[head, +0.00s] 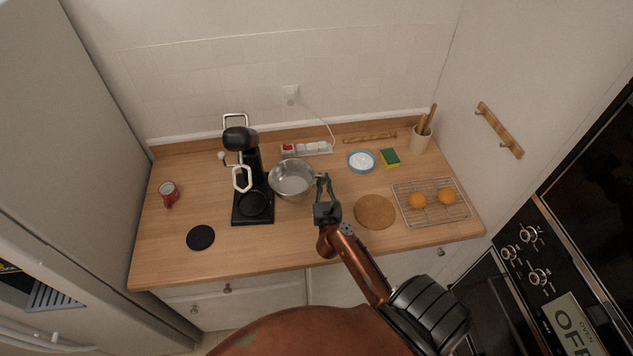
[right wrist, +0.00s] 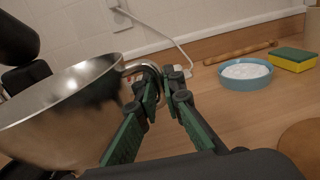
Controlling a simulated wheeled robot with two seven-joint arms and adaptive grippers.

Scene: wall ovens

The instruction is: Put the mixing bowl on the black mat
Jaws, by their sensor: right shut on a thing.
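The steel mixing bowl (head: 291,181) is in the middle of the counter, just right of the black stand mixer's base. It fills the left of the right wrist view (right wrist: 62,118) and looks tilted there. My right gripper (head: 323,180) is at the bowl's right side. In the right wrist view its green fingers (right wrist: 163,82) are closed on the bowl's wire handle. I cannot tell whether the bowl touches the counter. The round black mat (head: 201,237) lies bare at the front left of the counter. My left gripper is not in view.
The stand mixer (head: 253,203) stands between the bowl and the mat. A power strip (head: 307,149) and a blue dish (head: 361,161) are behind.

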